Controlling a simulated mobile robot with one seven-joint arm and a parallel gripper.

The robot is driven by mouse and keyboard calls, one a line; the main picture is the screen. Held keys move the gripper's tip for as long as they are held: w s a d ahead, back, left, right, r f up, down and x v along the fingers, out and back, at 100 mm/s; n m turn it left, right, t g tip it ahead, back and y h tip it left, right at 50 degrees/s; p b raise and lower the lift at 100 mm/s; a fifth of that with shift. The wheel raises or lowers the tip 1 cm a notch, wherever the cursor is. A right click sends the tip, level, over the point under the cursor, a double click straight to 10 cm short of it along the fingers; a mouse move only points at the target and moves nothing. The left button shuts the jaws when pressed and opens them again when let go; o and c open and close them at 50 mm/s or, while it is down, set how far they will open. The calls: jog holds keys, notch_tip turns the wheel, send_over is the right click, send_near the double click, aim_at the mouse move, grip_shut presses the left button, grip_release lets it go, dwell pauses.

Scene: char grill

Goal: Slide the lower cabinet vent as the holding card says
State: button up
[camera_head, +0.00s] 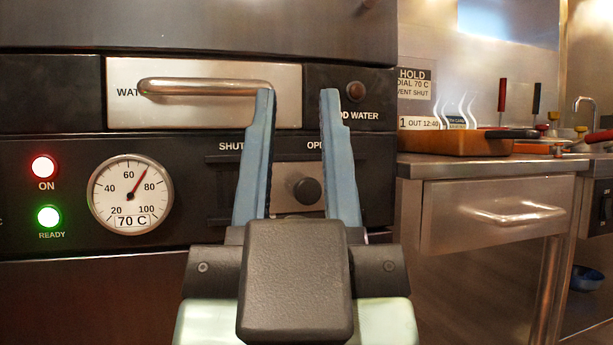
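The vent slide is a metal plate (284,183) with a round dark knob (307,191), set in a dark panel under the labels SHUT on the left and OPEN, partly hidden, on the right. The holding card (414,84) on the wall at the right reads HOLD, DIAL 70 C, VENT SHUT. The dial (131,195) is marked 70 C and its needle points near 70.
Above the vent is a water drawer (125,112) with a bar handle (200,87), partly behind my left finger. A red ON lamp (43,167) and a green READY lamp (48,216) are lit. A steel counter (450,165) at the right bears an orange-brown tray (452,143).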

notch_tip(320, 180, up, 6)
jog(key=p, duration=0.4)
jog(key=shift+f, duration=0.25)
grip_shut()
jog(key=w+a+r+g+y+p, duration=0.15)
jog(key=w+r+p, duration=0.25)
jog(key=r+p, duration=1.2)
jog(key=w+f+m+g+y+p, duration=0.2)
jog(key=w+f+m+p, duration=0.35)
jog(key=f+p, duration=0.55)
jog(key=s+d+f+m+g+h+p, duration=0.2)
jog(key=d+f+m+h+p, duration=0.1)
jog(key=f+m+p, duration=0.3)
jog(key=s+d+f+m+g+h+p, duration=0.3)
jog(key=f+m+h+p, duration=0.1)
jog(key=f+m+p, duration=0.3)
notch_tip(320, 180, down, 4)
jog(key=shift+s+d+r+g+h+p, duration=0.2)
jog(key=shift+d+g+h+p, duration=0.15)
jog(key=shift+p, duration=0.8)
jog(key=shift+m, duration=0.25)
